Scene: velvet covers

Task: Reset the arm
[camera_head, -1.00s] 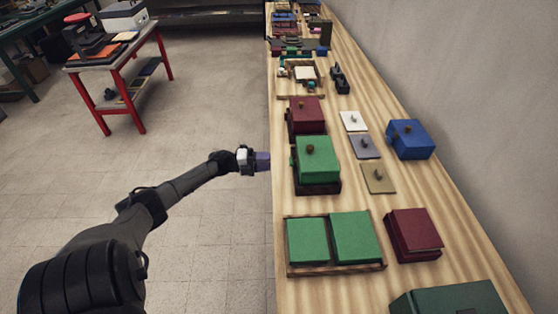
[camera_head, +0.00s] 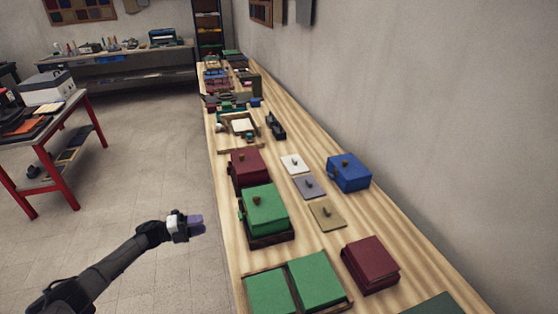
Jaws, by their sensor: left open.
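My left arm comes in from the lower left, and its gripper (camera_head: 196,225) is over the floor just left of the long wooden bench (camera_head: 318,256). The gripper has a white body and purple fingers that point right. It is open, and nothing shows between the fingers. It is apart from the green lidded box (camera_head: 264,208) on the bench to its right. My right gripper is not in view.
The bench holds a dark red box (camera_head: 248,165), a blue box (camera_head: 349,173), a tray with two green panels (camera_head: 313,277), another dark red box (camera_head: 370,264) and small knobbed plates (camera_head: 326,214). A red-legged table (camera_head: 76,180) stands left. Open floor lies between.

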